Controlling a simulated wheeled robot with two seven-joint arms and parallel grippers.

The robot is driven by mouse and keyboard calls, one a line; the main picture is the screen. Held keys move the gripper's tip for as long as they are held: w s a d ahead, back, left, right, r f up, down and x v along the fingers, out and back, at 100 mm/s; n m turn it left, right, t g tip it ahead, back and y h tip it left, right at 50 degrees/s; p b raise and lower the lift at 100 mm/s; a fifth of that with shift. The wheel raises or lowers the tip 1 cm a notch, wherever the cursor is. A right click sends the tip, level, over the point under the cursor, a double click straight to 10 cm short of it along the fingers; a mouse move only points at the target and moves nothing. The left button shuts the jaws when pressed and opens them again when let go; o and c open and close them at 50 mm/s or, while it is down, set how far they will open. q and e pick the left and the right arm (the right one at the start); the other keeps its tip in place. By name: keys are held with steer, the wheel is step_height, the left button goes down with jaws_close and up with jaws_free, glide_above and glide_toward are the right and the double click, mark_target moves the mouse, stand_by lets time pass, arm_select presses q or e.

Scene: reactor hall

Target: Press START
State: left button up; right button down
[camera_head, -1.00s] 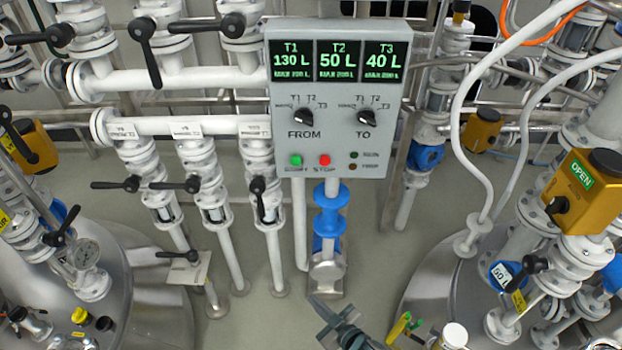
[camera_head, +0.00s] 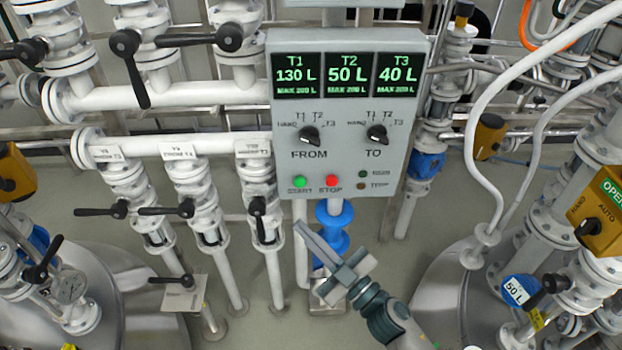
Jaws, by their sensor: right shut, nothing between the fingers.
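The grey control panel (camera_head: 340,175) stands in the middle of the head view. The green START button (camera_head: 299,182) is at its lower left, with the red STOP button (camera_head: 331,182) just to its right. Above them are the black FROM knob (camera_head: 309,136) and the TO knob (camera_head: 377,134). Displays read T1 130 L, T2 50 L and T3 40 L. My right gripper (camera_head: 300,228) comes up from the lower right, fingers shut and empty. In the picture its tip is a little below the START button and overlaps no button. My left gripper is not in view.
A blue pipe fitting (camera_head: 335,225) is below the panel, partly behind my right gripper. White pipes with black-handled valves (camera_head: 200,190) fill the left. Steel tanks (camera_head: 430,300) stand low at both sides. Yellow actuators (camera_head: 600,215) and white hoses are at the right.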

mark_target(300, 182)
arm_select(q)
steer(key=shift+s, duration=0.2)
arm_select(e)
steer(key=shift+s+r, duration=0.15)
steer(key=shift+r, duration=0.4)
